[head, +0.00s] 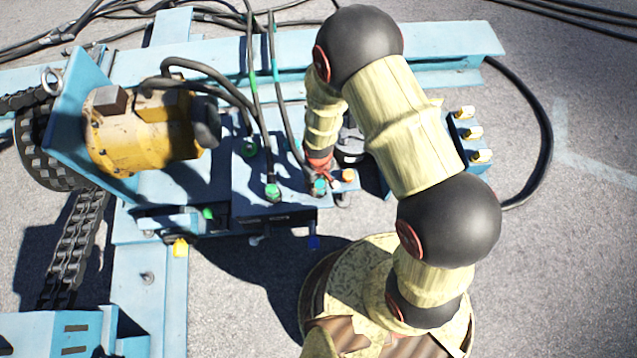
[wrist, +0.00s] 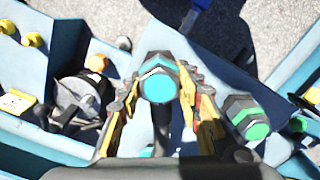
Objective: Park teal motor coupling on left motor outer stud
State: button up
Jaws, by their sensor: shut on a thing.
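My gripper (wrist: 162,98) is shut on the teal motor coupling (wrist: 158,82), a hex-sided black and grey connector with a teal end face, held between both fingers in the wrist view. In the head view my gripper (head: 320,170) is at the front right of the blue panel box, and the teal coupling (head: 319,187) shows just below it. A black cable runs to that spot. Whether the coupling touches the panel is hidden. The yellow motor (head: 140,130) stands at the left on the blue frame. I cannot tell which stud is the left motor outer one.
A green coupling (head: 273,192) with a cable is left of my gripper; it also shows in the wrist view (wrist: 245,118). An orange cap (head: 348,175) is close on the right. A blue cap (head: 313,242) and a yellow cap (head: 180,248) show at the front. Several yellow fittings (head: 473,132) are farther right.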

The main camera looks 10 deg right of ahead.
jog(key=shift+f, duration=0.2)
jog(key=o, duration=1.4)
notch_tip(320, 180, up, 12)
jog(key=shift+r, duration=0.1)
